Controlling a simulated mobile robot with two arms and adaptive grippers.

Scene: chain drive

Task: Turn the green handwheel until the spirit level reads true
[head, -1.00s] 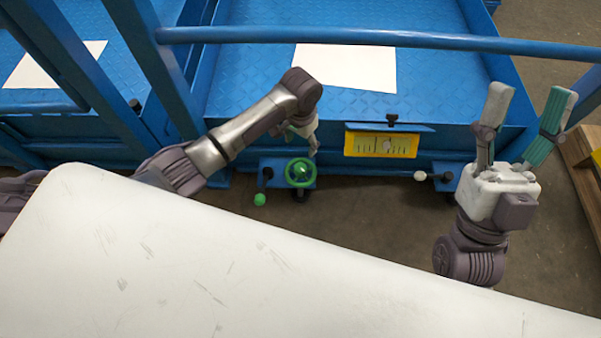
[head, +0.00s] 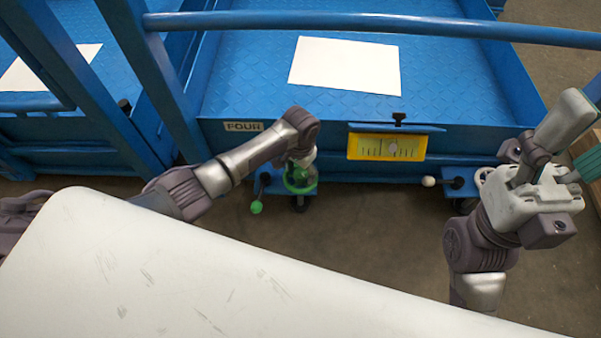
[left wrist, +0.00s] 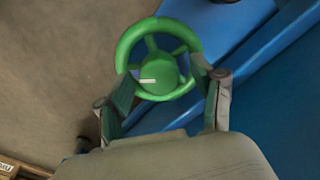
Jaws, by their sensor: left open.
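The green handwheel (head: 299,187) is mounted low on the front of the blue platform and is partly hidden by my left gripper (head: 301,167) in the head view. In the left wrist view the whole wheel (left wrist: 157,92) shows, with a white mark on its hub. My left gripper (left wrist: 166,82) is open, with one finger at each side of the wheel's near rim; contact is unclear. The yellow spirit level (head: 386,147) is on the platform's front, with a pale round spot right of its middle; its reading is too small to tell. My right gripper (head: 584,130) is open and empty at the right.
A green ball knob (head: 256,207) hangs beside the handwheel. A white knob (head: 428,181) sticks out right of the level, near a pale ring (head: 481,178) partly behind my right arm. A blue rail (head: 370,22) crosses above the platform. White sheets lie on the decks.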

